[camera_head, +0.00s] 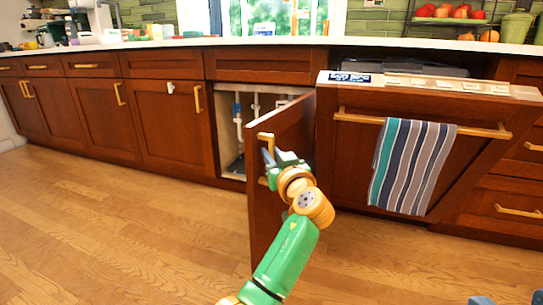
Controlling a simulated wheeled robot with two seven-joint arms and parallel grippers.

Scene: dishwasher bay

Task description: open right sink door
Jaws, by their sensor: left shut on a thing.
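The right sink door (291,128) is a dark red-brown wood panel standing swung out from the sink cabinet. The cabinet opening shows beside it, with white pipes (238,122) inside. The door's brass handle (265,137) is on the panel's near edge side. My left gripper (268,156) is shut on this handle; its fingers partly hide the handle. My green and yellow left arm covers the lower part of the door. Two blue-grey fingertips of my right gripper (497,299) show apart at the bottom right edge, away from the door; the rest is out of view.
The dishwasher door (350,160) is tilted partly open to the right of the sink door, with a striped towel (412,165) on its bar. The left sink door (166,125) is closed. Wooden floor (110,220) is clear at the left.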

